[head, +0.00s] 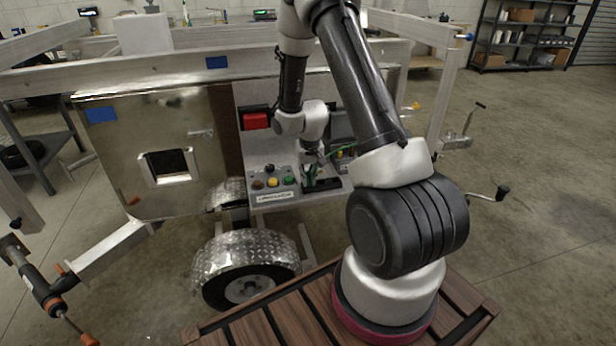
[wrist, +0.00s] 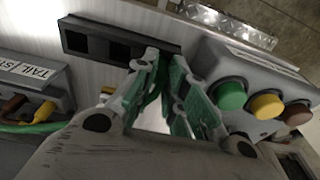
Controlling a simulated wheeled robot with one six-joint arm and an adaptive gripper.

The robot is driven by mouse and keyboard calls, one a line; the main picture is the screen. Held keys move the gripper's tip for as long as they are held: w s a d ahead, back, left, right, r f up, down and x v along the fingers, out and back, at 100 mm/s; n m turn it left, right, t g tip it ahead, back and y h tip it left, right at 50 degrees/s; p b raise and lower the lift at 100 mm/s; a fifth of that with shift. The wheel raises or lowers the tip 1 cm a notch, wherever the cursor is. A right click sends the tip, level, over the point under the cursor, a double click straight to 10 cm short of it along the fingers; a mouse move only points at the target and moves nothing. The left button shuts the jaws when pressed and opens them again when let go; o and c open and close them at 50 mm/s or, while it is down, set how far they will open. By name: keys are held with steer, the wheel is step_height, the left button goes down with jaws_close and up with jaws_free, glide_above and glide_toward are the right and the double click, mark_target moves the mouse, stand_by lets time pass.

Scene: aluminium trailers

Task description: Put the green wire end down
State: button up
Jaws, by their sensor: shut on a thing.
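My gripper (wrist: 165,66) is shut on the green wire end, which is mostly hidden between its green-padded fingers. The green wire (wrist: 40,127) shows at the left of the wrist view, running along the labelled terminal block towards my gripper. The fingertips are close to a black block with square openings (wrist: 88,42); I cannot tell whether they touch it. In the head view my gripper (head: 311,172) points down over this black block (head: 324,185) on the trailer's grey panel.
A grey button box (head: 268,180) stands left of my gripper; its green button (wrist: 229,95) is close to the fingers in the wrist view. The terminal block (wrist: 30,82) holds brown and yellow plugs. A red box (head: 256,121) is on the panel behind.

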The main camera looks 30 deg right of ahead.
steer(key=shift+f, duration=0.1)
steer(key=o, duration=0.8)
steer(key=shift+c, duration=0.2)
steer(key=s+a+r, duration=0.1)
steer(key=s+r, duration=0.2)
steer(key=r, duration=0.9)
steer(key=s+a+r, duration=0.2)
steer(key=s+r, duration=0.2)
steer(key=r, duration=0.8)
steer(key=s+a+r+n+t, duration=0.1)
steer(key=s+a+r, duration=0.1)
steer(key=s+r, duration=0.4)
steer(key=s+a+r+n+t, duration=0.1)
steer(key=s+r, duration=0.5)
steer(key=s, duration=1)
steer(key=shift+s+a+n, duration=0.2)
steer(key=shift+a+n, duration=0.3)
steer(key=shift+n, duration=0.1)
